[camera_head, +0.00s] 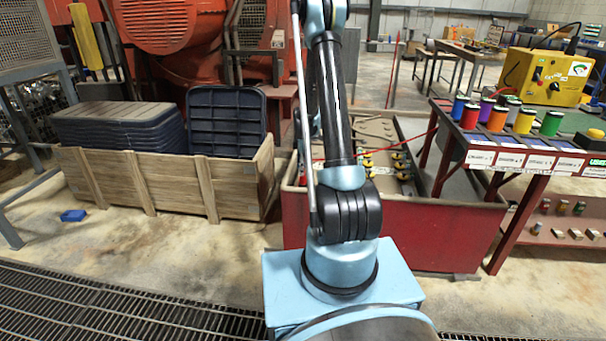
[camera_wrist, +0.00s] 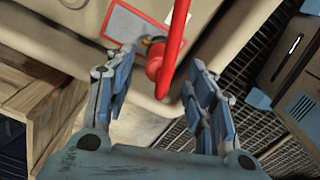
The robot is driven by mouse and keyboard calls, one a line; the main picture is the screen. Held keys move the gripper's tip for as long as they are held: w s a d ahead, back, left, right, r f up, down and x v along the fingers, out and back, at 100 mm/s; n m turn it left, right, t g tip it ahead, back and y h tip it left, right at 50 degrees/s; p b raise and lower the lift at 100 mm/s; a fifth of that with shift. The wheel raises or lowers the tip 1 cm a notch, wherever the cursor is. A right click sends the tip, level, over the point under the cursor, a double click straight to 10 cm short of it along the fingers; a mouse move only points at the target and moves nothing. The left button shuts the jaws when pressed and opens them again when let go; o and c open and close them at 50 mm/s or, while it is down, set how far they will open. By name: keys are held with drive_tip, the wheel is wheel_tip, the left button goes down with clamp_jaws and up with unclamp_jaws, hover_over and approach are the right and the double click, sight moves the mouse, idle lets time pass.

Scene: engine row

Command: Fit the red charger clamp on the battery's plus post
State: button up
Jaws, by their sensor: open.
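The red clamp (camera_wrist: 157,68) shows in the wrist view as a rounded red piece with a thick red cable (camera_wrist: 178,30) running up from it. My gripper (camera_wrist: 160,78) is open, with one finger on each side of the clamp and visible gaps to both. A small brass-coloured piece (camera_wrist: 156,41) lies beside the clamp; I cannot tell whether it is the plus post or part of the clamp. A red-edged grey panel (camera_wrist: 140,25) lies behind it on a beige surface. In the head view my arm hides the gripper, and I cannot make out the battery.
A red bin (camera_head: 430,235) with a beige rim stands behind my arm. A red cable crosses it toward the yellow charger (camera_head: 545,75) on the red table (camera_head: 458,147) at right, which carries several coloured spools. A wooden crate (camera_head: 180,190) stands at left.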

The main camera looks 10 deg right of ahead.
wheel_tip(320, 180, up, 9)
idle(0.4)
idle(0.4)
drive_tip(key=s+r+m+t, duration=0.1)
drive_tip(key=s+r+m, duration=0.3)
drive_tip(key=s+r, duration=0.5)
drive_tip(key=s+r+m, duration=0.4)
drive_tip(key=s+r, duration=0.2)
drive_tip(key=s, duration=0.7)
drive_tip(key=s+f+m, duration=0.2)
drive_tip(key=s+m, duration=0.2)
drive_tip(key=s, duration=0.7)
drive_tip(key=s+a+f+m+t, duration=0.1)
drive_tip(key=s+f+m, duration=0.2)
drive_tip(key=s, duration=0.8)
drive_tip(key=m, duration=0.2)
drive_tip(key=shift+f+m, duration=0.2)
drive_tip(key=shift+m, duration=0.1)
